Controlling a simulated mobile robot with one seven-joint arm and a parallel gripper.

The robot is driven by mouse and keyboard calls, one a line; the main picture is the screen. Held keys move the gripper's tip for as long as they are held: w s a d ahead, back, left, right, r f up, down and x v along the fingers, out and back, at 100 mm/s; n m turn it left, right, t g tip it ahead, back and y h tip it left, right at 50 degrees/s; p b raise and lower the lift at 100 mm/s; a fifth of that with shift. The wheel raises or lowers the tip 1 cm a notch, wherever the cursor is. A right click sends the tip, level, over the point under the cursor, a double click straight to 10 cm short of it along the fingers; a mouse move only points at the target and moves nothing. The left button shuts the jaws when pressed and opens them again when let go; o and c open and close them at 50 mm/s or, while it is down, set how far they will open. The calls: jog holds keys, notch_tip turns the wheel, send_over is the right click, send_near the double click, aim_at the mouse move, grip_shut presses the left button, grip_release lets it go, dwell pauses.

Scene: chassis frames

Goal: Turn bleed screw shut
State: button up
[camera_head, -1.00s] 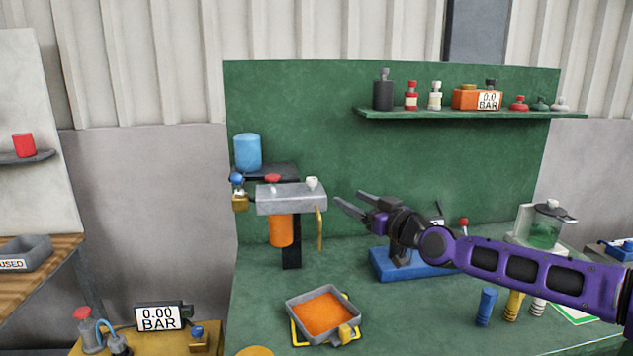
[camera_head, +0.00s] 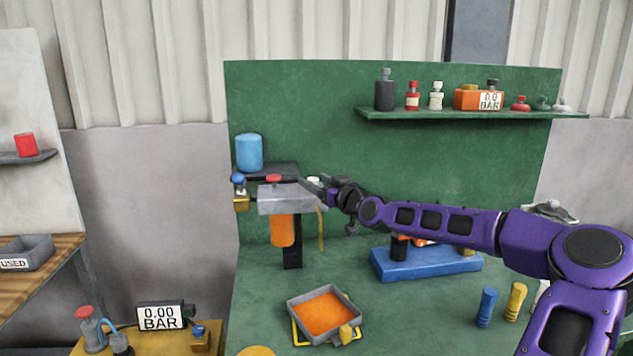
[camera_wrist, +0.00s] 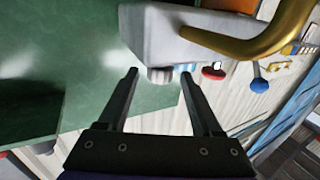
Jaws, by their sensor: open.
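The grey filter head (camera_head: 290,202) is fixed at the left of the green bench, with an orange bowl (camera_head: 283,231) under it. A red knob (camera_head: 274,179) and a pale knob (camera_head: 313,180) stand on its top; the frames do not label either as the bleed screw. My gripper (camera_head: 312,187) is open at the right end of the head, by the pale knob. In the wrist view its fingertips (camera_wrist: 159,75) lie on either side of the pale knob (camera_wrist: 160,76); contact cannot be told. The red knob (camera_wrist: 213,71) shows just right of the fingers.
A brass pipe (camera_head: 321,230) hangs from the head's right end, close to my gripper. A blue-topped valve (camera_head: 239,186) and blue canister (camera_head: 248,152) stand to the left. A tray of orange fluid (camera_head: 324,313) sits below. A blue base (camera_head: 425,262) lies under my arm.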

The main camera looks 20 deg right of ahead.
grip_shut()
dwell(0.4)
jog(key=shift+a+h, duration=0.1)
jog(key=shift+h, duration=0.4)
jog(key=shift+a+f+m+h+b, duration=0.1)
jog(key=shift+a+m+h+b, duration=0.05)
jog(key=shift+m+h+b, duration=0.65)
jog(key=shift+a+m+h+b, duration=0.1)
jog(key=shift+m+h+b, duration=0.5)
jog(key=shift+h, duration=0.3)
jog(key=m+h+b, duration=0.2)
jog(key=h, duration=0.1)
jog(key=shift+w+a, duration=0.1)
jog(key=shift+a, duration=0.1)
jog(key=shift+m+g+h, duration=0.5)
jog(key=shift+m+h, duration=0.1)
jog(key=shift+h, duration=0.3)
jog(key=shift+m+g+h, duration=0.4)
jog(key=shift+m+h, duration=0.2)
jog(key=shift+h, duration=0.3)
jog(key=shift+m+h, duration=0.3)
jog(key=shift+h, duration=0.1)
